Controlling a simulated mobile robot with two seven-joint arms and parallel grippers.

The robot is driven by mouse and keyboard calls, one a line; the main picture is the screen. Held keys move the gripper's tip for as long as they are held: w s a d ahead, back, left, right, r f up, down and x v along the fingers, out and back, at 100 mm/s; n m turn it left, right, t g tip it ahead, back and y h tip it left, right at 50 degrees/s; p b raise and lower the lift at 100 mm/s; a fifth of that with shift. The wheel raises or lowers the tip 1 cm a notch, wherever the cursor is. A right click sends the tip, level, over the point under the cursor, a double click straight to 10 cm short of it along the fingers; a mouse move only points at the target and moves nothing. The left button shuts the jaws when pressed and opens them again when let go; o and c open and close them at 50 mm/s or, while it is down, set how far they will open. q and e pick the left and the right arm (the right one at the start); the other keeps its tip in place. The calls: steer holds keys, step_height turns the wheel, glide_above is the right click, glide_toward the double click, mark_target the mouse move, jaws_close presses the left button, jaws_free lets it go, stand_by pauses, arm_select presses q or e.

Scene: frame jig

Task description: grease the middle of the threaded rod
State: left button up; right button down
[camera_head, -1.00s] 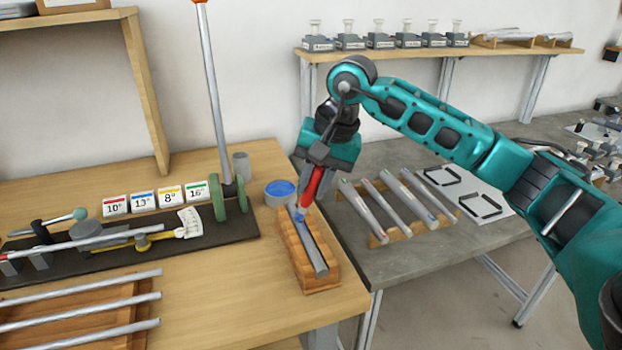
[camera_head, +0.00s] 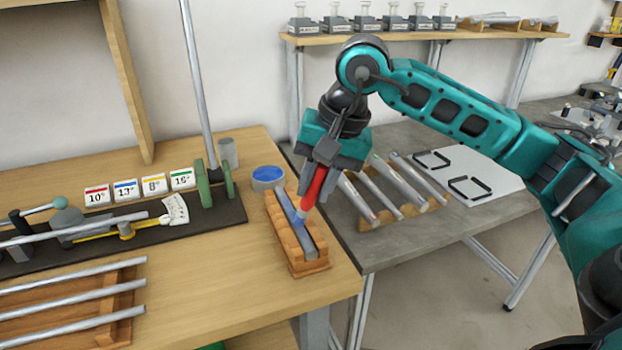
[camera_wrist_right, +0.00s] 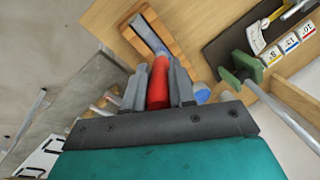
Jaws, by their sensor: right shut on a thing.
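My right gripper (camera_head: 325,160) is shut on a red-handled brush (camera_head: 313,188) with a blue tip. It also shows in the right wrist view (camera_wrist_right: 158,78), with the red handle between its fingers. The brush slants down to the left. Its blue tip is at the threaded rod (camera_head: 287,207), a grey bar lying in a wooden holder (camera_head: 315,266). The tip appears to touch the rod somewhat beyond its visible middle; exact contact is hard to tell. Blue grease fills a round tub (camera_head: 268,178) behind the holder. My left gripper is not in view.
A dark board with a bending fixture (camera_head: 100,230) and numbered cards (camera_head: 140,186) lies to the left. Several rods (camera_head: 70,290) rest in a wooden rack at front left. More bars lie on a rack (camera_head: 395,190) on the grey table to the right. Bare wood lies before the holder.

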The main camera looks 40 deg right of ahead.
steer(key=s, duration=0.2)
steer(key=s+a+b, duration=0.1)
steer(key=shift+s+r, duration=0.1)
steer(key=shift+s, duration=0.25)
step_height(320, 180, up, 6)
steer(key=p, duration=0.4)
stand_by(0.5)
steer(key=shift+r, duration=0.1)
step_height(320, 180, up, 3)
steer(key=shift+f+p, duration=0.1)
steer(key=shift+p, duration=0.9)
steer(key=shift+d, duration=0.1)
